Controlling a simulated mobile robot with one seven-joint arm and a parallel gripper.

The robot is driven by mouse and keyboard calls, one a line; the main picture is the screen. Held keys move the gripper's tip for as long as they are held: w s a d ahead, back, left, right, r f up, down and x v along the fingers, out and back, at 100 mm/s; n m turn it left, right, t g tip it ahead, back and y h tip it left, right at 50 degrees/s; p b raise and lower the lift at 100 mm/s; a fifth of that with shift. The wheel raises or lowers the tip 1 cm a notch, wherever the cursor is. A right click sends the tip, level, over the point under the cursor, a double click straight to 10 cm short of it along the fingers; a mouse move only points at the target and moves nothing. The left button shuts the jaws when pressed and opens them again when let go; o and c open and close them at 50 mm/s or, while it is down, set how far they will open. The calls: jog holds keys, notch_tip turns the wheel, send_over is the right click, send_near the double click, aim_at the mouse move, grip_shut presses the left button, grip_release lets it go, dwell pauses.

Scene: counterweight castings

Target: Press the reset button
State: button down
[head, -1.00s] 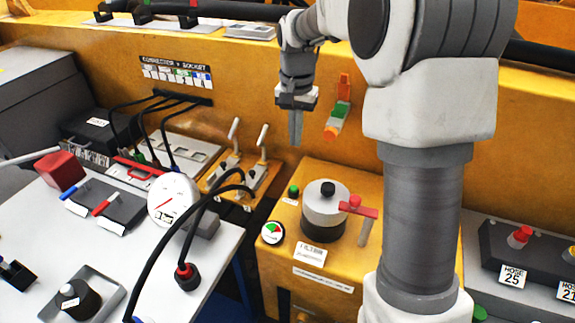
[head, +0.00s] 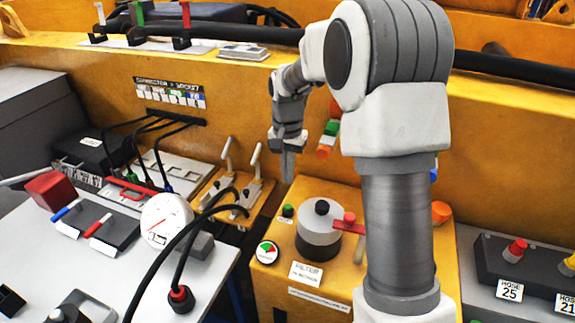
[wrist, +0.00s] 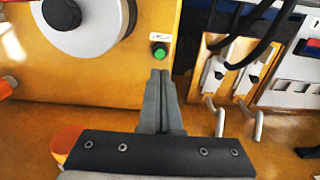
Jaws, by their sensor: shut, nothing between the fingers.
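A small round green button (head: 287,210) in a black collar sits on the yellow filter box, by its back left corner. A small label, too small to read, is beside it. The green button also shows in the wrist view (wrist: 160,51), just beyond my fingertips. My gripper (head: 288,180) is shut and empty, with its fingers pointing down above the button. In the wrist view the closed fingers of my gripper (wrist: 160,73) line up with the button. A gap seems to remain between them, and I see no contact.
A round gauge (head: 265,252) is in front. Two levers (head: 255,160) stand to the left, with black cables (head: 180,255) further left. My arm hides the box's right part.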

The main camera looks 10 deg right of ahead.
aim_at(288, 208)
notch_tip(288, 208, down, 8)
jog(key=shift+f, duration=0.25)
jog(key=shift+f, duration=0.1)
jog(key=shift+f+b, duration=0.7)
jog(key=shift+f, duration=0.2)
jog(key=shift+s+f, duration=0.2)
notch_tip(288, 208, up, 15)
jog(key=p, duration=0.2)
jog(key=shift+w+p, duration=0.25)
jog(key=shift+p, duration=0.15)
